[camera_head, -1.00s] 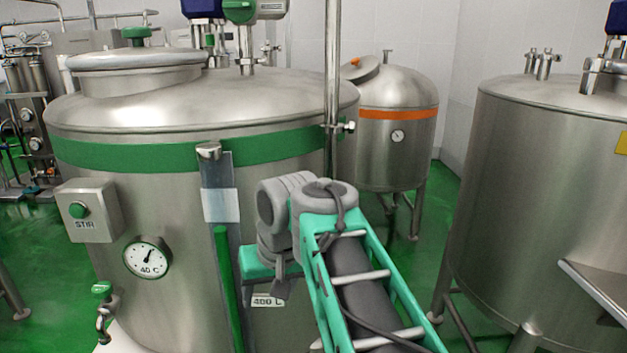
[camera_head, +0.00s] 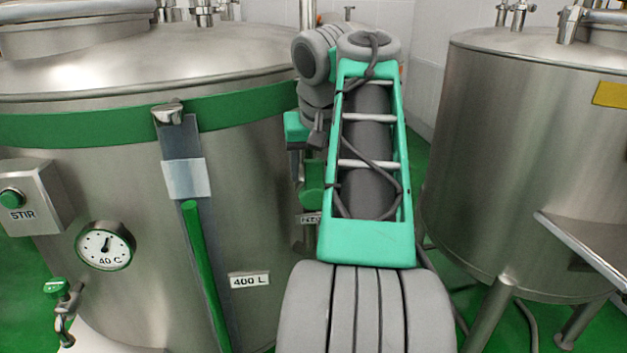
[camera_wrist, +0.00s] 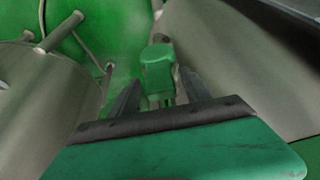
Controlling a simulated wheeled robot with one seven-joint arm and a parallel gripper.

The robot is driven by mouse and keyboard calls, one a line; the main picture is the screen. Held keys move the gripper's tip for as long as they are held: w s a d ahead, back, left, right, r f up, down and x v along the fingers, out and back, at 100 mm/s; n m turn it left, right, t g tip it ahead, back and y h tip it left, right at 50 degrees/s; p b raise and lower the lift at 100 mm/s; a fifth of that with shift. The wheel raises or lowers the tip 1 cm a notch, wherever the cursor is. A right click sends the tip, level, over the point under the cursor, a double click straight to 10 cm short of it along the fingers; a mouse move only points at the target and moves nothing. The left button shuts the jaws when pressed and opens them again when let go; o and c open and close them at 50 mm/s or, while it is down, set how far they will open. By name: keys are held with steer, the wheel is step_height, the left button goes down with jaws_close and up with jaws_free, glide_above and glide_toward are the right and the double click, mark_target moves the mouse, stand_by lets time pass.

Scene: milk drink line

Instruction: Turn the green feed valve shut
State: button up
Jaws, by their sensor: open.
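The green feed valve (camera_wrist: 157,68) shows in the wrist view as a blocky green handle on a metal stem, in line with the gap between my fingers. My gripper (camera_wrist: 158,80) is open, one dark finger on each side of that gap. I cannot tell whether either finger touches the handle. In the head view a green part (camera_head: 312,185), likely this valve, shows low beside the green-banded tank (camera_head: 260,210), above a partly hidden label. My arm covers much of this area, and my fingertips cannot be made out clearly there.
A STIR box (camera_head: 35,195), a dial gauge (camera_head: 105,245) and a small green-topped tap (camera_head: 60,290) stick out from the tank's left front. A green sight tube (camera_head: 205,270) runs down its front. Another steel tank (camera_head: 500,170) stands at right, with green floor between.

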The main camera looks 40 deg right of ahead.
steer(key=shift+c, duration=0.6)
jaws_close()
stand_by(0.8)
